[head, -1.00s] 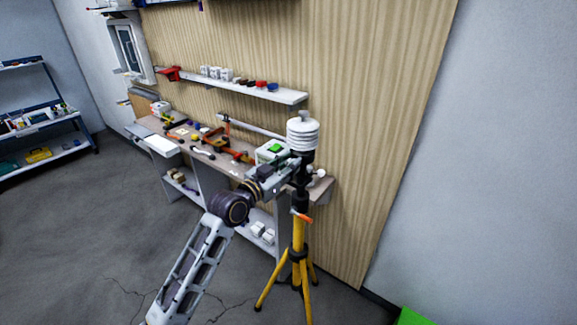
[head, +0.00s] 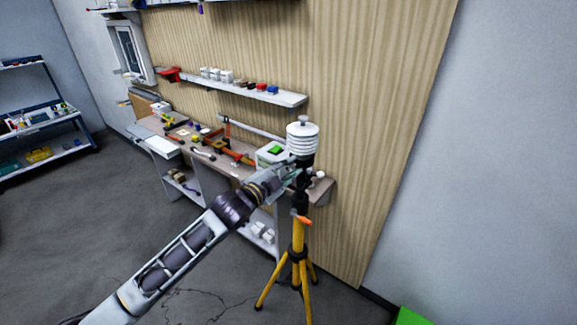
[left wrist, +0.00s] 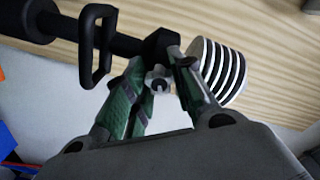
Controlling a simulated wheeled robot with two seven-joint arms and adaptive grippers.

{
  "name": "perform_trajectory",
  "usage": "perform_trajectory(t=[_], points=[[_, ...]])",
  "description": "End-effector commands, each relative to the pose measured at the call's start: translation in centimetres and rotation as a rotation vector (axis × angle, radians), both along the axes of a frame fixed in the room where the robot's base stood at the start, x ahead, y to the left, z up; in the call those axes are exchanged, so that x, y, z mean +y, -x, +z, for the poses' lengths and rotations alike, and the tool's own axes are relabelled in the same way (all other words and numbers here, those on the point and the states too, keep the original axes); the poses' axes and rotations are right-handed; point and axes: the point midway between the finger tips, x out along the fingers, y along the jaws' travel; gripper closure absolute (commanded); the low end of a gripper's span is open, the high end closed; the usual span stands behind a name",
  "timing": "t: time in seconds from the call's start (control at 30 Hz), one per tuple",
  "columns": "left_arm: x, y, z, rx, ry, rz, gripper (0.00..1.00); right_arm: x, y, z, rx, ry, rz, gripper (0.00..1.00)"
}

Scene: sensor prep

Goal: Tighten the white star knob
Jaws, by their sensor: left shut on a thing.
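The white star knob (left wrist: 159,85) shows in the left wrist view between my left gripper's green fingers, at the black clamp (left wrist: 158,45). My left gripper (left wrist: 160,80) is shut on it. In the head view my left gripper (head: 294,172) is against the mount just below the white ribbed sensor shield (head: 302,138), and the knob is hidden there. The shield also shows in the left wrist view (left wrist: 222,73), right of the fingers. The mount stands upright on a yellow tripod (head: 298,255). My right gripper is not in view.
A workbench (head: 228,165) with tools and a white box with a green top (head: 270,153) is behind my left arm. A wall shelf (head: 255,93) holds small items above it. The tripod has an orange lever (head: 302,219). Floor on the left is open.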

Motion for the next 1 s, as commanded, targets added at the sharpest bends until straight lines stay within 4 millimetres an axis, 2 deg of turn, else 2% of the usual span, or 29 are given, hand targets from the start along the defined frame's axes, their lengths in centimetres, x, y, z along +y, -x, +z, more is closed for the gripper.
perform_trajectory(t=[0.7, 1.0], points=[[-0.1, 0.1, 0.0, -0.396, -0.55, -0.001, 0.99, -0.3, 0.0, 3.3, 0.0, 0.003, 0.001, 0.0], [-0.1, 0.1, -0.2, -0.523, -0.726, -0.002, 0.99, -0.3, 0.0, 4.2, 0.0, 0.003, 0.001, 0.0]])
